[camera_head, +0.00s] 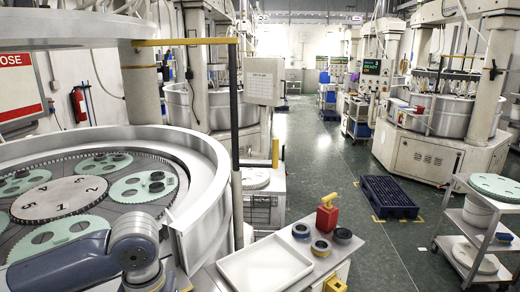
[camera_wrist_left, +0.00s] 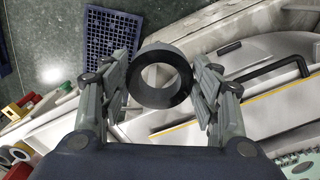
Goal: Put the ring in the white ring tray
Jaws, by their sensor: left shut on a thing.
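My left gripper (camera_wrist_left: 164,76) is shut on a dark ring (camera_wrist_left: 160,100) with a wide hole, held between its two fingers in the left wrist view. In the head view my left arm comes in at the lower left; its gripper and the held ring are not visible there. The white ring tray (camera_head: 264,266) is a shallow, empty rectangular tray on a bench at the bottom middle. My right gripper is in neither view.
Several rings, one of them a dark ring (camera_head: 342,236), and a red block with a yellow top (camera_head: 326,216) stand right of the tray. The round machine's rim (camera_head: 205,165) rises left of it. A blue pallet (camera_head: 388,196) lies on the floor beyond; a cart (camera_head: 478,240) stands right.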

